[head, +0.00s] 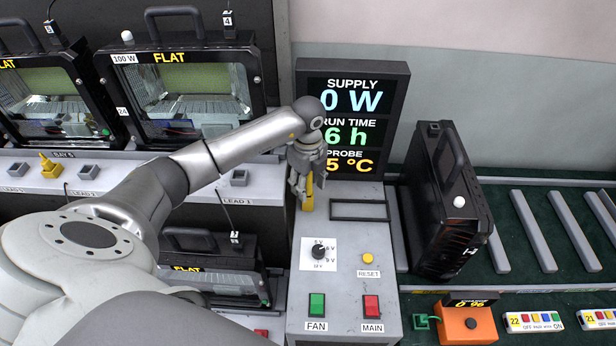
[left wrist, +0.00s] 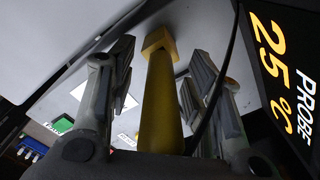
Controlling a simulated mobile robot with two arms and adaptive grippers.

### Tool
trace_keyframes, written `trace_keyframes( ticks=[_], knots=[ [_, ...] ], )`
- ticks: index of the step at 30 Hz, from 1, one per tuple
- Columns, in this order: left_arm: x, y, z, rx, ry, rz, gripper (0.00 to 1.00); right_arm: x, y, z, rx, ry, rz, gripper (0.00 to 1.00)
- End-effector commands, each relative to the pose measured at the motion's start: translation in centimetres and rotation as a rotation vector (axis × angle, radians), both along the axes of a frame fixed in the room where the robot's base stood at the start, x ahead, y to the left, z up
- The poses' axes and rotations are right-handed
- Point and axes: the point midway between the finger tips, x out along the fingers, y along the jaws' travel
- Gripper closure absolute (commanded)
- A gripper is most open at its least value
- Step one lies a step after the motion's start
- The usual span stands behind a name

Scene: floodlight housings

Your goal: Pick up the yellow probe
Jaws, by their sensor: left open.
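The yellow probe (head: 308,193) stands on the grey console in the head view, below the display and left of an empty rectangular frame. My left gripper (head: 304,180) is over it, with the arm reaching in from the left. In the left wrist view the yellow probe (left wrist: 162,95) lies between the two open fingers of my left gripper (left wrist: 160,85), with gaps visible on both sides. A dark cable runs close to the right finger. The gripper hides the probe's upper part in the head view. My right gripper is not in view.
The display panel (head: 352,118) stands close behind the gripper. The console carries a dial (head: 319,251), a reset button (head: 367,258), a green FAN switch (head: 317,304) and a red MAIN switch (head: 371,306). A black floodlight housing (head: 447,200) stands to the right. Another yellow piece (head: 49,166) is at far left.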

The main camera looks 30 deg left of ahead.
Motion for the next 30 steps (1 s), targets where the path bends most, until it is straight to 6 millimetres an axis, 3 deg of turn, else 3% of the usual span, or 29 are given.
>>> trace_keyframes(
  ticks=[8, 19, 30],
  knots=[
    [0.0, 0.0, -0.4, 0.000, -0.001, -0.001, 0.54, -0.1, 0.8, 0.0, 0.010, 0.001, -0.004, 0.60],
    [0.0, 0.0, -0.3, 0.000, -0.001, 0.000, 1.00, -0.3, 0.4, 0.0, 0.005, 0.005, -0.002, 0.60],
    [0.2, 0.1, 0.6, 0.000, -0.005, 0.000, 1.00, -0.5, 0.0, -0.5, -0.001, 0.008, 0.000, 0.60]
  ],
)
